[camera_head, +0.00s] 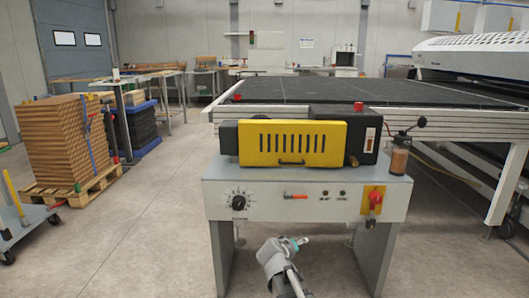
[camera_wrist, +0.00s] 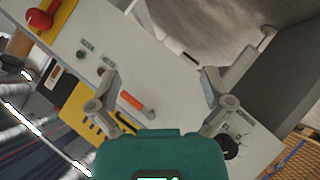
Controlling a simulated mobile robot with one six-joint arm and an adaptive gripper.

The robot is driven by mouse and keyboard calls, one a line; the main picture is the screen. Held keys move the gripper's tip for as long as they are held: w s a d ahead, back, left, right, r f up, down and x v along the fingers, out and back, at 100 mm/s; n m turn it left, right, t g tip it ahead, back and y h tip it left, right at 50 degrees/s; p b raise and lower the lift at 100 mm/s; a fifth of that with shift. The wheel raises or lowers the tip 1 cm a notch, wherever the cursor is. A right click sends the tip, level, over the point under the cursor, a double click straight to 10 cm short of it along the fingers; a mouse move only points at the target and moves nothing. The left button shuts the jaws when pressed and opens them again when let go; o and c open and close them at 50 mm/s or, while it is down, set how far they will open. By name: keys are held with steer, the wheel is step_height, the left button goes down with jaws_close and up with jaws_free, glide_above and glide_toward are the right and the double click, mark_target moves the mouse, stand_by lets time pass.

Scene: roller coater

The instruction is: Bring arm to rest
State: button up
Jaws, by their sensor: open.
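My arm (camera_head: 283,267) rises from the bottom middle of the head view, in front of the roller coater (camera_head: 215,203) and below its control panel. In the wrist view my gripper (camera_wrist: 158,76) has its two fingers spread wide with nothing between them. The grey panel (camera_wrist: 180,72) lies beyond the fingers, tilted in the picture. An orange-handled lever (camera_wrist: 131,101) shows between the fingers, apart from them. The black dial (camera_wrist: 229,147) is by the right finger. The red knob (camera_wrist: 40,19) on its yellow plate is at the upper left.
The coater's yellow cover (camera_head: 291,143) and a jar (camera_head: 399,161) sit above the panel. A black-topped table (camera_head: 310,90) stands behind. A pallet stack (camera_head: 63,145) and a grey cart (camera_head: 22,233) stand at left. The floor (camera_head: 150,240) between cart and coater is clear.

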steer(key=s+d+f+m+g+y+p, duration=0.1)
steer(key=s+d+m+g+y+p, duration=0.25)
steer(key=s, duration=0.75)
steer(key=s+d+g+y+p, duration=0.35)
steer(key=s+g, duration=0.35)
steer(key=s, duration=0.4)
step_height(320, 180, up, 37)
steer(key=p, duration=3.7)
steer(key=shift+w+a+h, duration=0.15)
steer(key=shift+a+h, duration=0.15)
steer(key=shift+a, duration=0.05)
steer(key=shift+f, duration=0.15)
